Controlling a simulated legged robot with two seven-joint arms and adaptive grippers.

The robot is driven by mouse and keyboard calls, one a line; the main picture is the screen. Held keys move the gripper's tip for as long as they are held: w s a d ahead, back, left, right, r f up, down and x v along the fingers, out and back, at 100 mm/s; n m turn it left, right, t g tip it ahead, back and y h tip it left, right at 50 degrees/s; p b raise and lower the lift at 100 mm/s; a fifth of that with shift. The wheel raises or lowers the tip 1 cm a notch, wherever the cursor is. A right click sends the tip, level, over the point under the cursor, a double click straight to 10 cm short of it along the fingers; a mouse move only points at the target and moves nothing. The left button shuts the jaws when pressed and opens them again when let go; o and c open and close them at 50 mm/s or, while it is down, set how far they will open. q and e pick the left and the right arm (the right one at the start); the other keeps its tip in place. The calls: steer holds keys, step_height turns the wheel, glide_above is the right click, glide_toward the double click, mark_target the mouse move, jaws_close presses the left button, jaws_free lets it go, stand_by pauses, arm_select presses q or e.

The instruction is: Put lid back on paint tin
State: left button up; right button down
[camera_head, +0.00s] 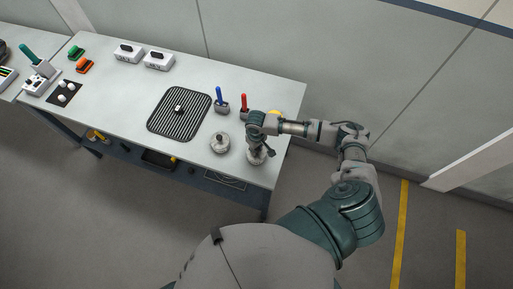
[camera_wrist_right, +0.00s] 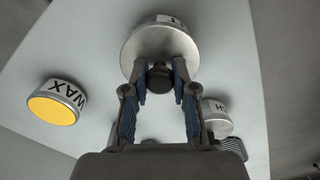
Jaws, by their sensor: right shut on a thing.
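My right gripper (camera_head: 258,146) is at the right end of the bench. In the wrist view its two fingers (camera_wrist_right: 160,80) are closed around a dark knob on the silvery round top of a labelled tin (camera_wrist_right: 160,44). The tin's lower part shows under the gripper in the head view (camera_head: 256,158). I cannot tell whether the top is seated or apart from the tin. A second silvery round tin (camera_head: 220,142) stands to the left; it also shows in the wrist view (camera_wrist_right: 216,116), partly behind a finger. My left gripper is out of view.
A yellow-topped WAX tin (camera_wrist_right: 56,103) stands behind the gripper. Red-handled (camera_head: 244,103) and blue-handled (camera_head: 220,100) tools stand in holders nearby. A black ribbed mat (camera_head: 160,125) lies mid-bench with a small item on it. The bench's right edge is close to the gripper.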

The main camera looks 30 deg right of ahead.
stand_by(0.4)
steer(key=shift+c, duration=1.8)
jaws_free()
steer(key=shift+r, duration=3.55)
steer(key=shift+c, duration=0.3)
jaws_close()
